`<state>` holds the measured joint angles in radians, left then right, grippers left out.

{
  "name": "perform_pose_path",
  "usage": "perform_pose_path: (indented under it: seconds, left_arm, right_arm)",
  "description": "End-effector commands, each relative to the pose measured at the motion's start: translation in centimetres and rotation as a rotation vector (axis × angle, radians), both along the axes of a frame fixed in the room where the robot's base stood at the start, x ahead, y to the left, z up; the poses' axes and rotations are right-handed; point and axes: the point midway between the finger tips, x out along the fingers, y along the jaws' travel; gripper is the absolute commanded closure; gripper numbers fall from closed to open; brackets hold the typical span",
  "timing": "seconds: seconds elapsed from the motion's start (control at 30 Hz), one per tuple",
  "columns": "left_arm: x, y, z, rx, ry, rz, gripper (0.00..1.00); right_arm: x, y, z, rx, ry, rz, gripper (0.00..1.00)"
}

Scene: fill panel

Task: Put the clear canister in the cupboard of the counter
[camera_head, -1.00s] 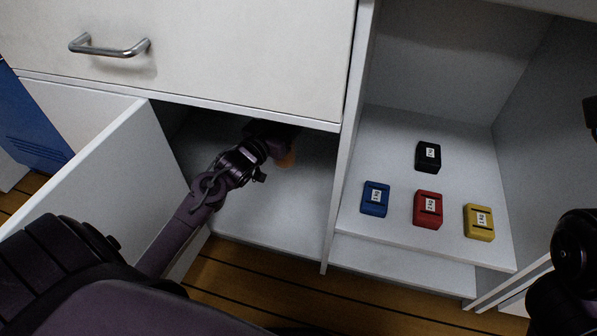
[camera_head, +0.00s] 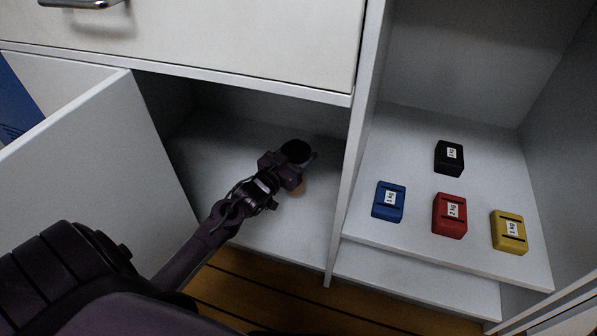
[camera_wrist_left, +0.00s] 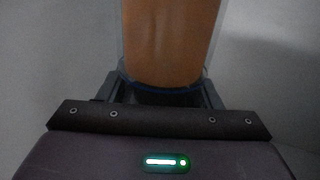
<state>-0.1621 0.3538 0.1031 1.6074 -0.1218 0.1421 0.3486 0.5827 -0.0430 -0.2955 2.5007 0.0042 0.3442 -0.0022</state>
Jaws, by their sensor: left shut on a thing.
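The clear canister (camera_head: 298,189) has orange-brown contents and is mostly hidden behind my left gripper (camera_head: 300,166) in the head view. A dark round shape, perhaps its lid, shows just above the gripper. In the left wrist view the canister (camera_wrist_left: 168,45) stands between the fingers of the left gripper (camera_wrist_left: 162,92), which is shut on it. The gripper and canister are inside the open lower cupboard (camera_head: 225,140) of the counter, over its floor. I cannot tell whether the canister touches the floor. My right gripper is out of view.
The cupboard door (camera_head: 95,185) stands open on the left. A drawer front (camera_head: 200,45) is above the opening. A divider (camera_head: 352,180) separates it from an open shelf on the right with blue (camera_head: 389,202), red (camera_head: 450,216), yellow (camera_head: 508,232) and black (camera_head: 449,157) weights.

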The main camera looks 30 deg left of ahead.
Motion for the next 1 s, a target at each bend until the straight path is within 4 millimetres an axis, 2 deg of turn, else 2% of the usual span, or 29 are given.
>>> perform_pose_path:
  seconds: [0.13,0.33,0.73,0.77,0.9,1.0]
  left_arm:
    - [0.0,0.0,-1.2,0.001,-0.003,0.001,0.89]
    - [0.1,0.0,-4.2,0.001,-0.005,0.001,0.89]
    - [0.1,0.0,-4.5,0.001,-0.003,0.001,0.89]
    - [0.0,0.0,-4.6,0.0,0.0,0.001,0.38]
    - [0.0,0.0,-4.6,0.0,0.0,0.001,0.2]
    - [0.0,0.0,-4.5,0.0,0.0,0.0,0.2]
  right_arm:
    - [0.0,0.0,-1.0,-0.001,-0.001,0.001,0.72]
    - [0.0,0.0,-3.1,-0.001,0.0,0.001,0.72]
    - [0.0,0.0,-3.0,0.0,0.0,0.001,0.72]
    - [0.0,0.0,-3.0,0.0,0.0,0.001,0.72]
    - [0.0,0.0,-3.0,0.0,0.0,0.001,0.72]
    - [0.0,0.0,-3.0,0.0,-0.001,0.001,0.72]
